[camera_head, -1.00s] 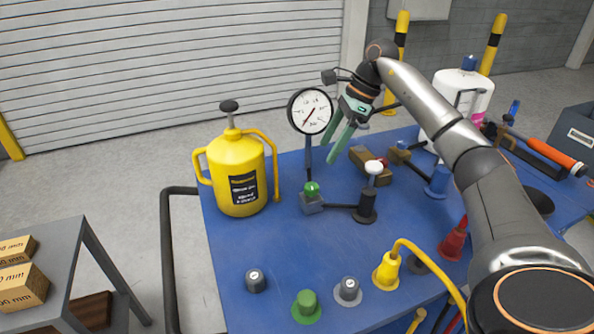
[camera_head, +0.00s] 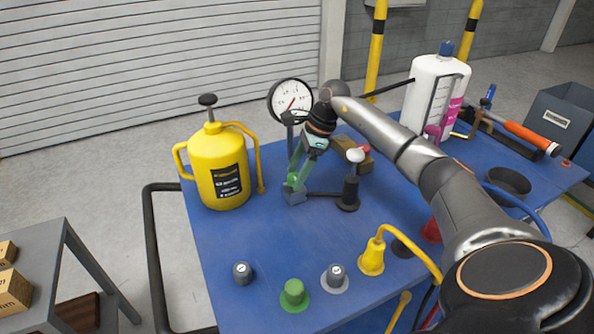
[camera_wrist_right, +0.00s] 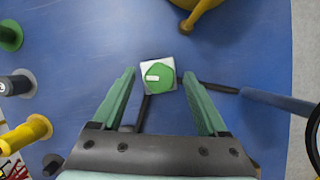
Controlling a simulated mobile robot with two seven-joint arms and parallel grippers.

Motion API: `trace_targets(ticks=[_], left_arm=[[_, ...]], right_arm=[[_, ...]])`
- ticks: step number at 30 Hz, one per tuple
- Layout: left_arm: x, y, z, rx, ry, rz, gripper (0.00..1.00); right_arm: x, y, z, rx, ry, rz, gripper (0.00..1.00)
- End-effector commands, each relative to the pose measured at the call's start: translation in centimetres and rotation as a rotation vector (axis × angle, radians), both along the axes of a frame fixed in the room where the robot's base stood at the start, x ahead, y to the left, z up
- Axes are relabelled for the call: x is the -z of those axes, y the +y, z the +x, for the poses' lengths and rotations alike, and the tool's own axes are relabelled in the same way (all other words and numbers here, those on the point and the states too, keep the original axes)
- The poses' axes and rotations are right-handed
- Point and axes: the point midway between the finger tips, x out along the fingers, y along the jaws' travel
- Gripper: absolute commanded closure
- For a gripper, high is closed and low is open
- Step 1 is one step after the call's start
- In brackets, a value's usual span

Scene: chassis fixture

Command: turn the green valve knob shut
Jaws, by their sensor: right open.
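The green valve knob (camera_wrist_right: 160,77), with a white mark on its top, sits on a small grey block (camera_head: 295,198) on the blue table. In the wrist view it lies centred between the tips of my right gripper (camera_wrist_right: 158,73), with a gap on each side. In the head view my right gripper (camera_head: 298,173) points down at the knob, and its green fingers largely hide it. The right gripper is open and holds nothing. Whether the fingertips reach down to the knob's height I cannot tell. My left gripper is in neither view.
A dial gauge (camera_head: 292,96) stands just behind the gripper. A yellow can (camera_head: 218,165) stands to the left, and a dark post with a white ball (camera_head: 350,190) to the right. A green cap (camera_head: 294,293) and other fittings line the front. The table's middle is fairly clear.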

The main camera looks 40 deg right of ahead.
Motion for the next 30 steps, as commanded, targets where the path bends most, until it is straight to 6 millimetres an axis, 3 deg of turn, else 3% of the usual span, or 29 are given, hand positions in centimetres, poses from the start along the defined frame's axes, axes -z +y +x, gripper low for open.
trace_targets(ticks=[7,26,30], left_arm=[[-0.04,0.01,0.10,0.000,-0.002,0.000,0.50],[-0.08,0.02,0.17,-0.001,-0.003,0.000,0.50],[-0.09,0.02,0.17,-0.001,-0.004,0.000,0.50]], right_arm=[[0.05,0.00,0.01,0.000,0.000,0.000,0.26],[0.01,-0.02,0.00,0.000,0.000,0.000,0.97],[0.01,-0.02,0.00,0.000,0.000,0.000,1.00]])
